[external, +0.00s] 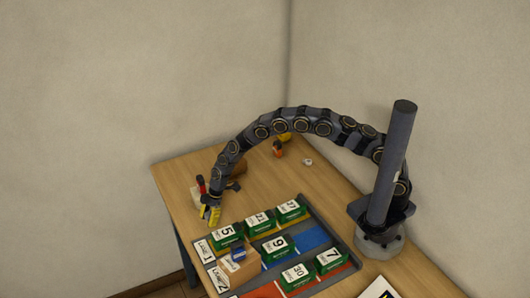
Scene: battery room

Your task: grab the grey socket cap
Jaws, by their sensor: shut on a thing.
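My gripper (210,214) is at the left end of the table, low over the top, beside the tray's far left corner. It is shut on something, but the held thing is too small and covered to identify. Yellow shows at the gripper's tip; I cannot tell whether it is part of the gripper or a separate thing. I cannot make out the grey socket cap for certain. A small pale grey piece (307,161) lies apart on the table towards the back right, well away from my gripper.
A tray (321,218) holds several green numbered batteries (277,246), a cardboard box (238,268) and a blue item (238,253). A red and black item (200,184) and a brown item (238,168) are near my gripper. An orange item (277,149) stands farther back.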

